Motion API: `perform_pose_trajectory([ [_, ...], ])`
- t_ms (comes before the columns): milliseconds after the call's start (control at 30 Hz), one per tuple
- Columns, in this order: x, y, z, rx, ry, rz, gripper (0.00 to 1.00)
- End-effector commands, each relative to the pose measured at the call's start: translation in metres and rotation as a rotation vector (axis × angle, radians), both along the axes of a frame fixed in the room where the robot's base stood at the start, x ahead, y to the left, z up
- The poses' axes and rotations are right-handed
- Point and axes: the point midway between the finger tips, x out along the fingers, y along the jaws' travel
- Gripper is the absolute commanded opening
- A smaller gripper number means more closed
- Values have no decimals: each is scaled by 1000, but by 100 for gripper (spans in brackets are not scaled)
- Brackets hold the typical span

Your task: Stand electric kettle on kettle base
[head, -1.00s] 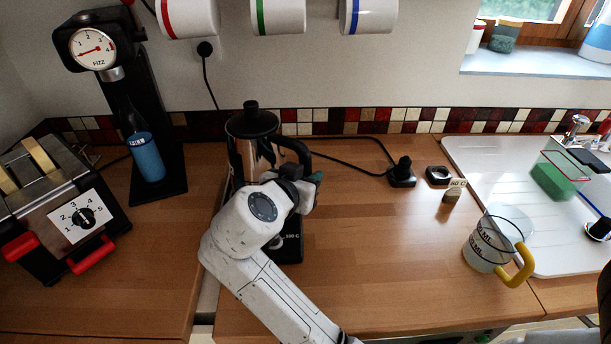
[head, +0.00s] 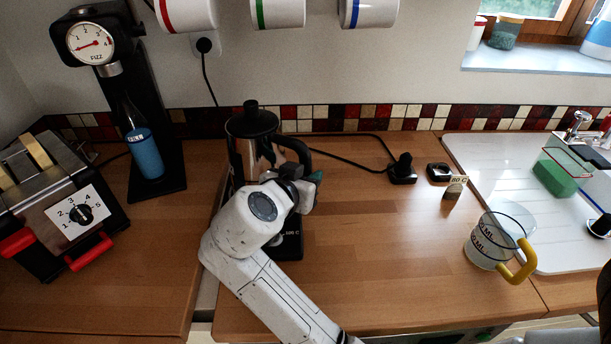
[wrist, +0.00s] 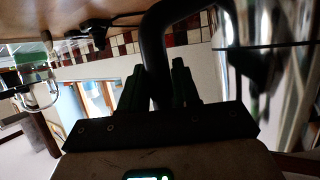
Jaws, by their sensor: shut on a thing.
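The electric kettle (head: 240,155) is a shiny metal pot with a black lid and black handle. It stands upright at the middle-left of the counter in the head view, partly hidden behind my arm. My gripper (head: 308,187) is at its right side; in the wrist view my gripper (wrist: 160,88) is shut around the black kettle handle (wrist: 155,45), with the shiny kettle body (wrist: 285,70) to the right. The black kettle base (head: 290,240) shows below and in front of the kettle, mostly hidden by my arm. Whether the kettle touches it cannot be told.
A toaster (head: 60,215) and a soda maker (head: 150,100) stand left. The counter's front middle is clear.

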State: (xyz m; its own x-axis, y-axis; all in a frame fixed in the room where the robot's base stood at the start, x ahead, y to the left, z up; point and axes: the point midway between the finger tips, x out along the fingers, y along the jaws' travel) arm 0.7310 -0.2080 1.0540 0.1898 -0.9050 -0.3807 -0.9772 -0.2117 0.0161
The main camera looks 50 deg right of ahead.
Motion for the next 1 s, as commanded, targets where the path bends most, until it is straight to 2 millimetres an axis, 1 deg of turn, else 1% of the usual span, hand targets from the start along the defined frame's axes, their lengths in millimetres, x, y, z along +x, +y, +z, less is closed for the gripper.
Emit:
perform_pose_trajectory([
  [267, 0, 0, -2, -3, -8, -1, 0],
  [300, 0, 0, -1, -3, -9, 0, 35],
  [567, 0, 0, -3, -1, -4, 0, 60],
  [733, 0, 0, -3, -1, -1, 0, 61],
  [767, 0, 0, -6, 3, 7, 0, 62],
  [1000, 0, 0, -5, 1, 4, 0, 85],
])
